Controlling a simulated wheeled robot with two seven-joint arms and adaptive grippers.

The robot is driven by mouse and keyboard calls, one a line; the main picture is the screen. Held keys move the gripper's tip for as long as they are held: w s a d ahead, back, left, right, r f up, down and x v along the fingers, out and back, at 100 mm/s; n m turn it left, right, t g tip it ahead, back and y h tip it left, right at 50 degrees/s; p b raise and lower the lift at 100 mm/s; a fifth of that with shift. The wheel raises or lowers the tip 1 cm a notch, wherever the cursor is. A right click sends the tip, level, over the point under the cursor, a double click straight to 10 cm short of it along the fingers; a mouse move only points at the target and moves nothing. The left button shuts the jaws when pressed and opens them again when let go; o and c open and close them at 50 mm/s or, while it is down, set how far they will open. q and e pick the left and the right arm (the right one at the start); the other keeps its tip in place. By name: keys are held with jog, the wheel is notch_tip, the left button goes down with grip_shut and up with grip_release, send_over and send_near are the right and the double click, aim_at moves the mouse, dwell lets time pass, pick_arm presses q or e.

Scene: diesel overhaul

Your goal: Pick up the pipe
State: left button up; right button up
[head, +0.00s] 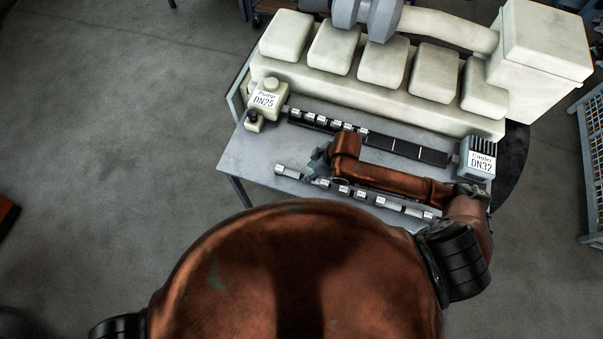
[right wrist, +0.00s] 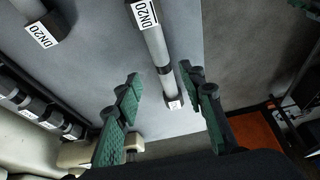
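In the right wrist view a thin grey pipe (right wrist: 158,48) lies on the table, with a dark collar and a DN20 label near its top end and a small white tag at its near end. In the head view a grey pipe (head: 291,173) lies at the left end of the front row. My right gripper (head: 319,160) is over this row; in the right wrist view it (right wrist: 163,76) is open and empty. Its fingers appear on either side of the pipe, apart from it. Contact cannot be judged. My left gripper is not in view.
Behind the row is a dark rack (head: 405,150) with several tagged fittings and empty slots at right. The DN25 pump (head: 265,97) stands left, the DN32 cooler (head: 478,158) right. A cream engine block (head: 400,103) fills the back. Bare tabletop (head: 245,155) is left.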

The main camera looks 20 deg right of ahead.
aim_at(303, 176)
jog(key=x, duration=0.3)
jog(key=shift+a+f+p, duration=0.2)
jog(key=shift+a+p, duration=0.15)
jog(key=shift+a, duration=0.15)
jog(key=shift+x, duration=0.75)
jog(key=shift+d, duration=0.1)
jog(key=c, duration=0.8)
grip_shut()
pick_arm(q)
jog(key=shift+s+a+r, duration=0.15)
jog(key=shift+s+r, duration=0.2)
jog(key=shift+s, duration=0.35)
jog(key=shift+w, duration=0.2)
